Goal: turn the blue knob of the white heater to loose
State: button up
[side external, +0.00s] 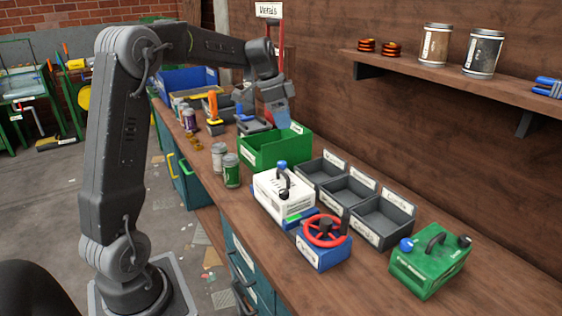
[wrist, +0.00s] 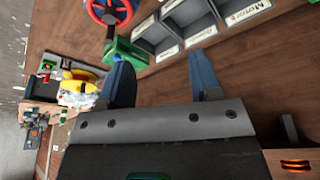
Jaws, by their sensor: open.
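The white heater (side external: 283,197) stands upright on the bench in the side external view, with a black handle on top. Its blue knob (side external: 282,164) sits on the top at the back edge. Any marking that shows the knob's setting is too small to read. My gripper (side external: 281,116) is above the back of the green open bin (side external: 275,150), behind the heater and well apart from it. In the wrist view, my gripper's two blue fingers (wrist: 161,72) are spread with nothing between them. I cannot make out the heater in that view.
A blue box with a red wheel (side external: 324,232) stands close in front of the heater. Grey labelled bins (side external: 346,190) line its right. A green case with a blue knob (side external: 430,268) stands at front right. Cans (side external: 231,170) stand left of the green bin. A shelf (side external: 460,76) hangs above right.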

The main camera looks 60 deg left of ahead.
aim_at(282, 162)
jog(key=w+a+f+m+h, duration=0.1)
jog(key=a+f, duration=0.3)
jog(key=a, duration=0.3)
jog(key=w+a+f+m, duration=0.2)
jog(key=a+f, duration=0.2)
jog(key=a, duration=0.4)
jog(key=x, duration=0.9)
jog(key=d+x, duration=0.1)
jog(key=x, duration=0.3)
jog(key=shift+s+d+f, duration=0.1)
jog(key=shift+f, duration=0.15)
jog(key=shift+c, duration=0.5)
jog(key=c, duration=0.8)
jog(key=shift+c, duration=0.2)
